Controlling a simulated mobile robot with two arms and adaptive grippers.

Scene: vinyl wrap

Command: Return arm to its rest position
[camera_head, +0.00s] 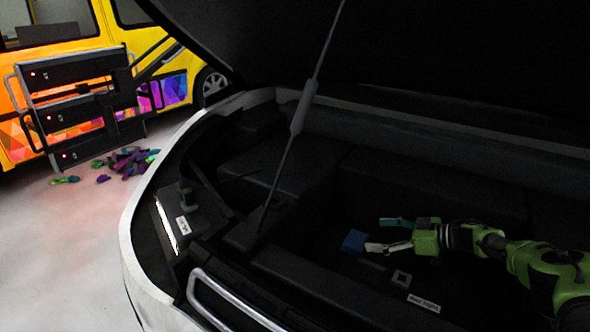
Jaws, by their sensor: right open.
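My right arm, green and black, reaches in from the right over the open dark trunk (440,180). My right gripper (378,235) points left with its two fingers spread apart and nothing visible between them. A small blue block-like object (353,240) sits just left of the fingertips; I cannot tell whether the lower finger touches it. My left gripper is not in view.
A prop rod (300,110) slants up to the raised lid. A silver bar handle (232,305) is at the trunk's front. A yellow van (170,65), a black rack (80,105) and scattered colourful pieces (125,162) are at the left.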

